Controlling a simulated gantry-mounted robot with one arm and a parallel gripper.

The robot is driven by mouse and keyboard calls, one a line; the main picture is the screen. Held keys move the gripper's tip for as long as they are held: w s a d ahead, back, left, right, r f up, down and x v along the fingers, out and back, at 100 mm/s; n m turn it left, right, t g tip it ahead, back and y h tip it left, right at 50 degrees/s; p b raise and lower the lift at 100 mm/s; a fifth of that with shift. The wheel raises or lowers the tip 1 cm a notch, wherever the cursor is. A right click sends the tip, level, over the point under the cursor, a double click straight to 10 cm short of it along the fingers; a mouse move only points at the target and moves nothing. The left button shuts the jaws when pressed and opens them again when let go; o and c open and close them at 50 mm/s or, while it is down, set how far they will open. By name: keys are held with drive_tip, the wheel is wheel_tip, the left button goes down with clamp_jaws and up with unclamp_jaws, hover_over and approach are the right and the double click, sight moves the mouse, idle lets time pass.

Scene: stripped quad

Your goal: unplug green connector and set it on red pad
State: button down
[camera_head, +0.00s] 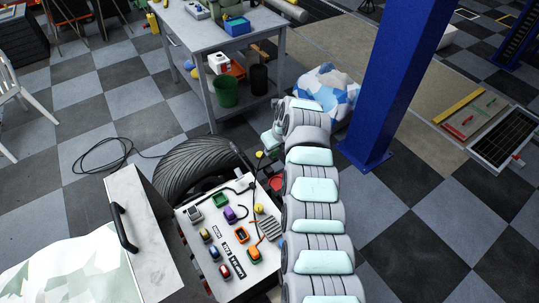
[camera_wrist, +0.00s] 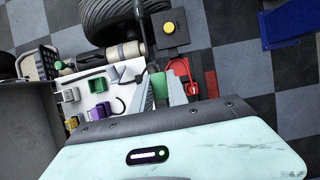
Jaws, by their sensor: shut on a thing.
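My gripper (camera_wrist: 161,90) is shut on a green connector (camera_wrist: 159,84), which shows between the two grey fingers in the wrist view. The fingers partly hide it. Red surfaces show just beyond and right of the fingers, with a red strip (camera_wrist: 211,84) further right; I cannot tell which is the pad. A red patch (camera_head: 276,183) shows beside my arm in the head view. The white panel (camera_head: 197,215) carries a green-framed piece (camera_head: 221,199), which also shows in the wrist view (camera_wrist: 97,85). The fingertips are hard to make out in the head view.
The panel holds several other coloured connectors, including a purple one (camera_head: 230,215) and an orange one (camera_head: 241,235). A yellow button on a dark box (camera_wrist: 171,37) stands beyond the fingers. A tire (camera_head: 190,165) lies behind the panel. A blue post (camera_head: 385,100) rises right of my arm.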

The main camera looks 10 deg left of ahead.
drive_tip(key=shift+w+d+b, duration=0.2)
drive_tip(key=shift+w+b, duration=0.15)
drive_tip(key=shift+w, duration=0.1)
drive_tip(key=w+b, duration=0.1)
drive_tip(key=b, duration=0.2)
drive_tip(key=w+b, duration=0.1)
drive_tip(key=b, duration=0.2)
drive_tip(key=shift+w+d+r, duration=0.15)
drive_tip(key=shift+w+d, duration=0.1)
